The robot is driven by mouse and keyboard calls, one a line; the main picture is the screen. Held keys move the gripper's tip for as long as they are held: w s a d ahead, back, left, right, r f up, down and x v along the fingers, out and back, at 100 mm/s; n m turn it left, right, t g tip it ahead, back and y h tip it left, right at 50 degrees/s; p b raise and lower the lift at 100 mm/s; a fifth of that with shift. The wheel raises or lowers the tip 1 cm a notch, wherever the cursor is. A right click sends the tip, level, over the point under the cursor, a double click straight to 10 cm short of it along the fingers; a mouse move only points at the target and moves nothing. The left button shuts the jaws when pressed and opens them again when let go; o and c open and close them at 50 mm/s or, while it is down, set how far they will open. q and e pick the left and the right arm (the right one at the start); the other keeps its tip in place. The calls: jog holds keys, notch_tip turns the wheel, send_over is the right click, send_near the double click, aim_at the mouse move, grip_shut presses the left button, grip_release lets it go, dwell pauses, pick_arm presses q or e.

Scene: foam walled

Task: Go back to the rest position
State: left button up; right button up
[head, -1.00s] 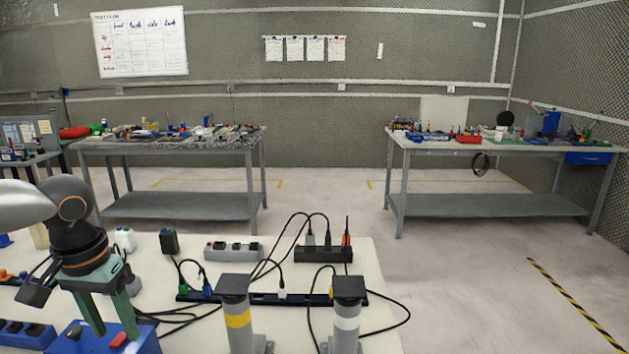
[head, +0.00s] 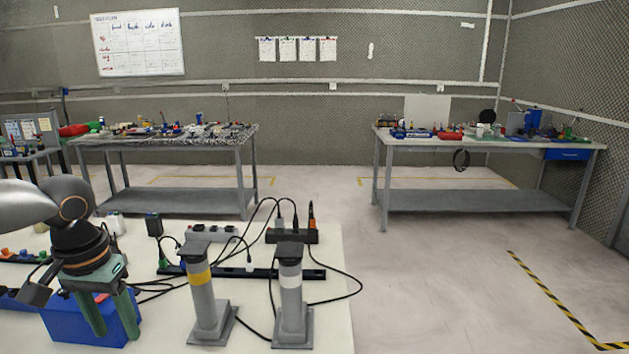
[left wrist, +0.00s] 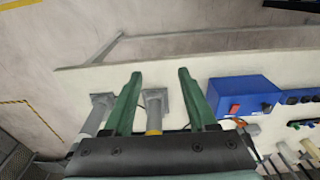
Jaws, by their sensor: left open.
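My left gripper (head: 109,318) is at the lower left of the head view, with green fingers pointing down in front of a blue box (head: 70,322). In the left wrist view its two green fingers (left wrist: 158,88) are spread apart with nothing held between them. The blue box with a red switch (left wrist: 243,95) shows to the right of the fingers there. A grey post with a yellow band (head: 203,295) and a grey post with a white band (head: 291,302) stand upright on the white table (head: 330,335), apart from the gripper. My right gripper is not in view.
Power strips (head: 291,235), a long black strip (head: 245,272) and loose black cables lie on the white table. Two workbenches (head: 165,145) and (head: 480,142) stand further back. The floor on the right is open, with a striped line (head: 550,298).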

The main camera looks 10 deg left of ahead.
pick_arm(q)
jog(key=s+a+f+t, duration=0.2)
jog(key=a+f, duration=0.7)
jog(key=f, duration=0.3)
jog(key=s+d+f+t+p, duration=0.1)
jog(key=s+f, duration=0.3)
jog(key=f, duration=0.4)
jog(key=s+d+f+t+p, duration=0.1)
jog(key=s+f, duration=0.2)
jog(key=f, duration=0.5)
jog(key=s+d+f+m+t+h, duration=0.1)
jog(key=s+d+f, duration=0.1)
jog(key=d+f, duration=0.3)
jog(key=s+d+f+m+t+h, duration=0.1)
jog(key=s+d+f, duration=0.15)
jog(key=d, duration=0.35)
jog(key=d+r+m+t+p, duration=0.1)
jog(key=d+t, duration=0.1)
jog(key=d, duration=1.3)
jog(key=shift+s+d+r+t, duration=0.25)
jog(key=shift+d+r+t, duration=0.05)
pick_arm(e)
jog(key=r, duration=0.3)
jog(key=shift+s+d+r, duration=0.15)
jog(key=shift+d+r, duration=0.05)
